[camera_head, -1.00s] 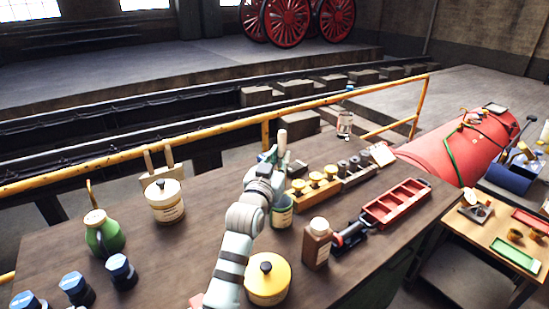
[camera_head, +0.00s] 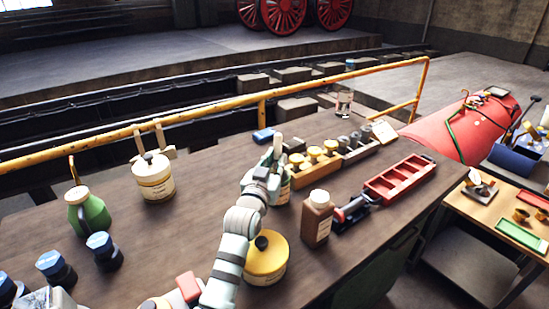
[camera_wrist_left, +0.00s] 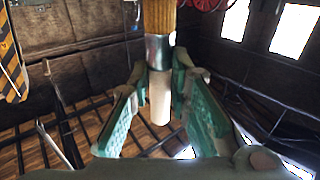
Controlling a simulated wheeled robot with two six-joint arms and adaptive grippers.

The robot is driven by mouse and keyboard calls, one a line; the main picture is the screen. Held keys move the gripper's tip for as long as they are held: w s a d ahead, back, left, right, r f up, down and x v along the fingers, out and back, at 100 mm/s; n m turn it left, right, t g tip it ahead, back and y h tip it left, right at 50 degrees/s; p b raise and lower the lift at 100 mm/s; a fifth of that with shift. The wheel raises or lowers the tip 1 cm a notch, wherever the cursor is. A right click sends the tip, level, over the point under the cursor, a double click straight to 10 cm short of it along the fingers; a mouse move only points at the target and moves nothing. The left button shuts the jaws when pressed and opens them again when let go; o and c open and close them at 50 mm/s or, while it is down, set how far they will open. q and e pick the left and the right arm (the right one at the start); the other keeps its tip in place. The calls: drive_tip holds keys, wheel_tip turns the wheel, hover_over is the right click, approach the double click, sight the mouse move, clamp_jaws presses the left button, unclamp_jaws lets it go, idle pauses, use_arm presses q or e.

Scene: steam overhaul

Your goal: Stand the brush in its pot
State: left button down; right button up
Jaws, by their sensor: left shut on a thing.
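My left gripper (camera_head: 276,166) is shut on the brush's wooden handle (camera_head: 279,142) at the middle of the bench. The brush stands about upright, with the handle end up. In the left wrist view, which is upside down, the brush shows its pale handle (camera_wrist_left: 160,100), metal ferrule (camera_wrist_left: 158,52) and yellow-brown bristles (camera_wrist_left: 159,15) between the left gripper's fingers (camera_wrist_left: 160,105). The pot, a green tin with a pale label (camera_head: 284,190), is right at the gripper and partly hidden behind it. The bristles are hidden in the head view, so I cannot tell whether they are inside the pot.
A brown bottle (camera_head: 317,220) and yellow-lidded tin (camera_head: 266,262) stand close in front. A wooden rack with yellow knobs (camera_head: 312,172) is just right. A cream tin (camera_head: 154,180), green jug (camera_head: 88,212) and blue-capped jars (camera_head: 104,250) stand left. A yellow rail (camera_head: 200,114) runs behind.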

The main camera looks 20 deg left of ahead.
use_arm(q)
drive_tip(key=c, duration=1.4)
unclamp_jaws()
wheel_tip(320, 180, up, 10)
drive_tip(key=shift+r, duration=0.1)
